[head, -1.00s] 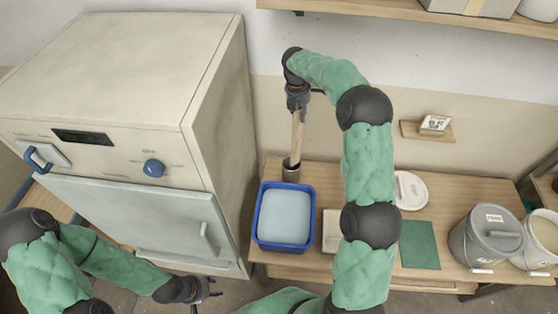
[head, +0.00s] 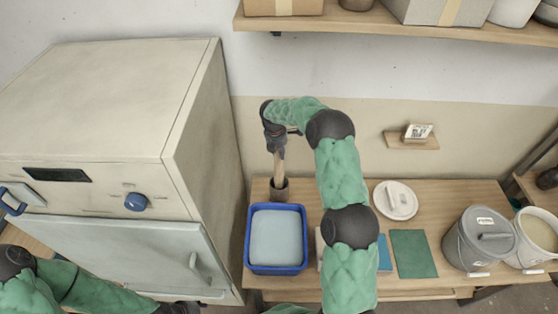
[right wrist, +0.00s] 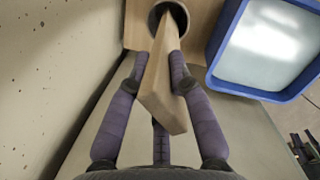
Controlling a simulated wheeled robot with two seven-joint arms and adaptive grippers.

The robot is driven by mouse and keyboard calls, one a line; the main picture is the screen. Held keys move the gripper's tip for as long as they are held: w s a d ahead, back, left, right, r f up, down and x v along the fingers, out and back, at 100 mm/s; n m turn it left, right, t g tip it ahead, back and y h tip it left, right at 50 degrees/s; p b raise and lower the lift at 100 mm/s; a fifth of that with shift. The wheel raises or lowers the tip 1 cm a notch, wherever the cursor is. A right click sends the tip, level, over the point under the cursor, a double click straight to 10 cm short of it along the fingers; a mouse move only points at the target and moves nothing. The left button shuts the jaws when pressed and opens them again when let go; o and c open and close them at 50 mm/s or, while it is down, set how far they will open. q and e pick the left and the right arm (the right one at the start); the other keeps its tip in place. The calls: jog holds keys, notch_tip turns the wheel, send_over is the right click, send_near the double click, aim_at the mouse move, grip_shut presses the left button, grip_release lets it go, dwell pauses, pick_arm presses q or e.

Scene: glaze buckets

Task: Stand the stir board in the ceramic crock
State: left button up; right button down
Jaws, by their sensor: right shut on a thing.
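The wooden stir board (head: 279,166) is held upright, slightly tilted, in my right gripper (head: 275,145). The board's lower end reaches into the mouth of the small grey-brown ceramic crock (head: 279,189), which stands on the bench behind the blue tub. In the right wrist view, my right gripper (right wrist: 158,85) has its purple fingers closed around the board (right wrist: 163,85), and the board's far end is in the round opening of the crock (right wrist: 178,14). How deep it sits is hidden. My left gripper (head: 178,308) is mostly cut off at the bottom edge.
A blue tub (head: 248,240) of pale liquid stands in front of the crock. A large beige kiln-like cabinet (head: 190,130) is close on the left. A white lid (head: 395,200), green sheet (head: 413,253) and grey bucket (head: 470,245) are to the right. A shelf (head: 400,22) hangs above.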

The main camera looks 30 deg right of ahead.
aim_at(279, 159)
jog(key=shift+f, duration=2.1)
jog(key=c, duration=1.1)
grip_release()
jog(key=shift+f, duration=0.1)
jog(key=shift+r, duration=0.35)
jog(key=r, duration=0.3)
jog(key=a+r, duration=0.1)
jog(key=r, duration=0.7)
jog(key=shift+s+a+r, duration=0.2)
jog(key=shift+a+r, duration=0.05)
jog(key=shift+a, duration=0.15)
